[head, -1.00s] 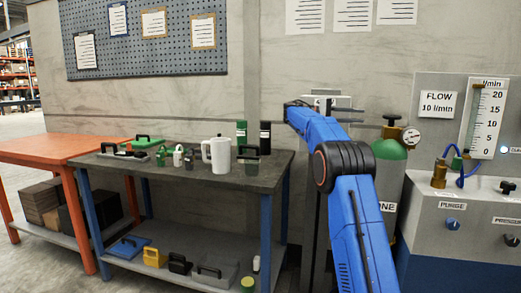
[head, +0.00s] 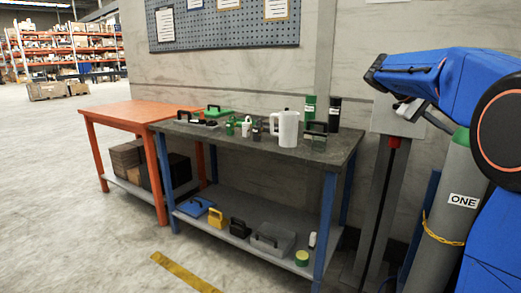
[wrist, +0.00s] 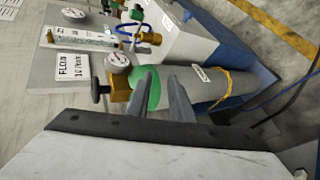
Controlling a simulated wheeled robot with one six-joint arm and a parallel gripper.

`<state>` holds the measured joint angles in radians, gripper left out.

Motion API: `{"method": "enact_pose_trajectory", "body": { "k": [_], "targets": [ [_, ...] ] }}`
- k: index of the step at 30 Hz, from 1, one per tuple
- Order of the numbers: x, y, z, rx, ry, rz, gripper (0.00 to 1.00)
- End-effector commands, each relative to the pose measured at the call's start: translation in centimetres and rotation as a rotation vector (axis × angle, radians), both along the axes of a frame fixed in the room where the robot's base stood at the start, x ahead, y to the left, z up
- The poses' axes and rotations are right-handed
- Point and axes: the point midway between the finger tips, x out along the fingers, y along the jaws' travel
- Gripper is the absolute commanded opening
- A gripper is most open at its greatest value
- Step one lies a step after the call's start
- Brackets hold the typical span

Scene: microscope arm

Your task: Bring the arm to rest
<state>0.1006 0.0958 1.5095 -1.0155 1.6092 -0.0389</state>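My blue arm (head: 465,80) reaches in from the right edge of the head view, with a large dark round joint at its bend. Its wrist end points left and stands in front of the wall, above the gas cylinder. My gripper is hard to make out there. In the wrist view, the two grey fingers of my gripper (wrist: 166,88) stand a little apart, with nothing seen between them. Behind them lies the grey gas cylinder (wrist: 206,88) with a green top and brass valve. The cylinder also shows in the head view (head: 445,215), labelled ONE.
A dark-topped workbench (head: 235,140) holds a white jug (head: 288,129), bottles and small cases. An orange table (head: 122,113) stands left of it. A grey post (head: 385,185) stands between bench and cylinder. Open floor (head: 60,200) lies at the left.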

Motion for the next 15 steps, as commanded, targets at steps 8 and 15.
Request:
{"method": "enact_pose_trajectory", "body": {
  "k": [8,15],
  "targets": [
    [-6.8,4.9,-4.7,0.200,-0.074,0.107,0.20],
    [-12.7,9.6,-9.5,0.373,-0.148,0.182,0.20]
  ]
}}
